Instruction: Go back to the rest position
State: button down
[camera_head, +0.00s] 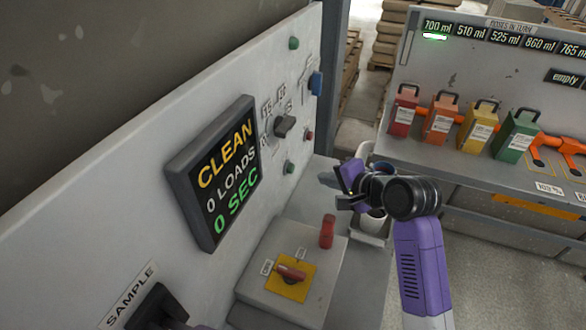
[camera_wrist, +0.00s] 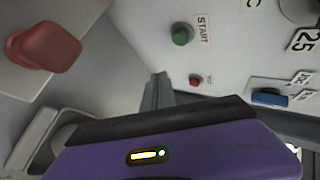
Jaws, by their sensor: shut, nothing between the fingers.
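My gripper (camera_head: 338,191) is in front of the right part of the panel in the head view, at the end of my purple and black arm. It is shut and holds nothing. In the wrist view my gripper's dark fingers (camera_wrist: 158,92) point toward the panel, apart from the green START button (camera_wrist: 181,34) and a small red button (camera_wrist: 195,80). My purple wrist housing fills the bottom of that view.
A screen (camera_head: 214,170) reads CLEAN, 0 LOADS, 0 SEC. A grey selector knob (camera_head: 285,126) sits right of it. A box with a red rotary switch (camera_head: 290,273) and a red handle (camera_head: 327,231) lies below. Coloured canisters (camera_head: 440,119) stand on a bench at right.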

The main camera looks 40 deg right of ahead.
dwell(0.4)
notch_tip(320, 180, up, 6)
jog(key=s+d+n+t+h, duration=0.1)
jog(key=d+n+t+h, duration=0.2)
jog(key=n+t+h, duration=0.1)
jog(key=s+a+f+n+y, duration=0.1)
jog(key=s+a+f+n, duration=0.1)
jog(key=s+a+n, duration=0.2)
jog(key=s+a+f+n+y, duration=0.1)
jog(key=s+a+n, duration=0.3)
jog(key=s+a, duration=0.5)
jog(key=s+a+f+n+y, duration=0.2)
jog(key=s+a+n, duration=0.2)
jog(key=s, duration=1.7)
jog(key=a, duration=0.3)
jog(key=shift+s+a+f+n+g, duration=0.15)
jog(key=shift+a+f+n+g, duration=0.15)
jog(key=shift+f+n+g, duration=0.1)
